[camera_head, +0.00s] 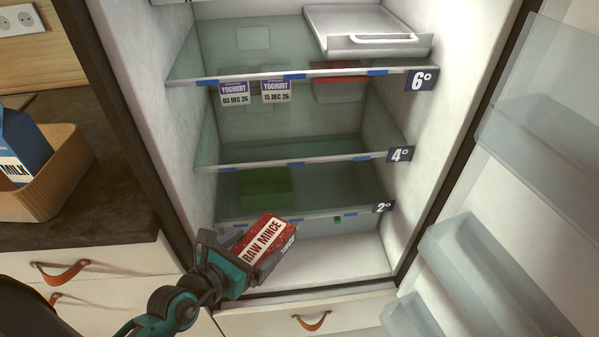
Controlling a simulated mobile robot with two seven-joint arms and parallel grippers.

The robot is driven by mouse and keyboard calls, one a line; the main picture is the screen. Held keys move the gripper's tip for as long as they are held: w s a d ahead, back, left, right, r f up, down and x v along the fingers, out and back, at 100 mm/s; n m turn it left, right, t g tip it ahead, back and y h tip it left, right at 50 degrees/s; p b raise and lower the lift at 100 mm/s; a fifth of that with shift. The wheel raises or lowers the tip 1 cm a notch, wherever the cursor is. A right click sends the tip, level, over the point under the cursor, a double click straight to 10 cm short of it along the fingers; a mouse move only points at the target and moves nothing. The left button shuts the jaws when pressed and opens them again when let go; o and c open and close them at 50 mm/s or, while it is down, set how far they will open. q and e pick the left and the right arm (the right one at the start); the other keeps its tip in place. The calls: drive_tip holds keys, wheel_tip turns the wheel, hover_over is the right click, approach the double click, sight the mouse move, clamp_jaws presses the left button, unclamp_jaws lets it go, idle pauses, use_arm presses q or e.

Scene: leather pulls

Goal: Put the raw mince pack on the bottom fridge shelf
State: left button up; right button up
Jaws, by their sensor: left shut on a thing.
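The raw mince pack (262,238) is red with a white label reading RAW MINCE. My left gripper (250,262) is shut on it and holds it tilted, at the front of the fridge's lower opening. The bottom glass shelf (340,197), tagged 2°, is behind and above the pack in the picture. A green block-like item (265,187) shows at the left of the lower fridge, seen through glass. Whether the pack touches the shelf edge I cannot tell. My right gripper is not in view.
Glass shelves tagged 4° (300,150) and 6° (250,62) are above. Yoghurts (234,93) and a red item (340,88) show below the top shelf edge. The open door with bins (480,260) stands right. A basket (62,180) with a milk carton (22,145) sits on the left counter.

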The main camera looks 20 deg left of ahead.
use_arm(q)
drive_tip(key=s+a+f+n+y, duration=0.3)
drive_tip(key=s+a+f+y, duration=0.1)
drive_tip(key=s+f, duration=0.45)
drive_tip(key=w+a+b, duration=0.1)
drive_tip(key=w+b, duration=0.1)
drive_tip(key=w, duration=0.7)
drive_tip(key=w+a+b, duration=0.1)
drive_tip(key=w+a, duration=0.1)
drive_tip(key=w, duration=0.6)
drive_tip(key=w+a+b, duration=0.2)
drive_tip(key=w, duration=0.7)
drive_tip(key=shift+w+f+b, duration=0.15)
drive_tip(key=shift+w+b, duration=0.15)
drive_tip(key=shift+w, duration=0.3)
drive_tip(key=w+b, duration=0.3)
drive_tip(key=shift+w+a+f, duration=0.1)
drive_tip(key=shift+w+a, duration=0.15)
drive_tip(key=shift+s, duration=0.15)
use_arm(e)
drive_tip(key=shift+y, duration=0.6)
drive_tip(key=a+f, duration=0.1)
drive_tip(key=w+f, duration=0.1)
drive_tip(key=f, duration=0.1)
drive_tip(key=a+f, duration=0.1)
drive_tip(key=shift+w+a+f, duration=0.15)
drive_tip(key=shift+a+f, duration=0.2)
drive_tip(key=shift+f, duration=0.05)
